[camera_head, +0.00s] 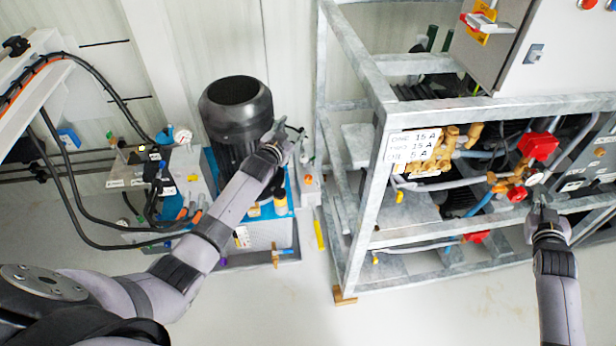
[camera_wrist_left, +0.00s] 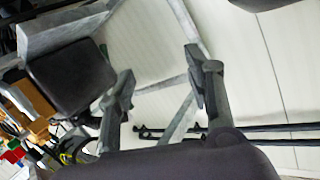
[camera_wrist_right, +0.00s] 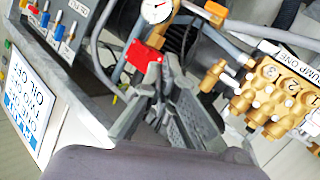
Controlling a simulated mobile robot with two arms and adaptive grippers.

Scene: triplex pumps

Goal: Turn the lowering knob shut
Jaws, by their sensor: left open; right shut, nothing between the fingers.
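I cannot tell for certain which part is the lowering knob. My left gripper (camera_head: 284,134) is open beside the black motor (camera_head: 236,105) of the blue hydraulic unit. Its spread, empty fingers show in the left wrist view (camera_wrist_left: 160,78). My right gripper (camera_head: 541,203) is shut and empty in front of the metal frame. Close to it are a red round knob (camera_head: 517,194) and brass fittings (camera_head: 497,183), with a red box-shaped part (camera_head: 538,146) above. In the right wrist view a red part (camera_wrist_right: 143,57) lies just beyond the closed fingertips (camera_wrist_right: 163,65); contact is unclear.
The galvanised frame (camera_head: 381,215) surrounds the pumps, with brass pump bodies (camera_head: 430,155) and a grey cabinet (camera_head: 560,50). A valve block with hoses (camera_head: 160,170) stands left of the motor. A pressure gauge (camera_wrist_right: 156,10) shows in the right wrist view. The floor in front is clear.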

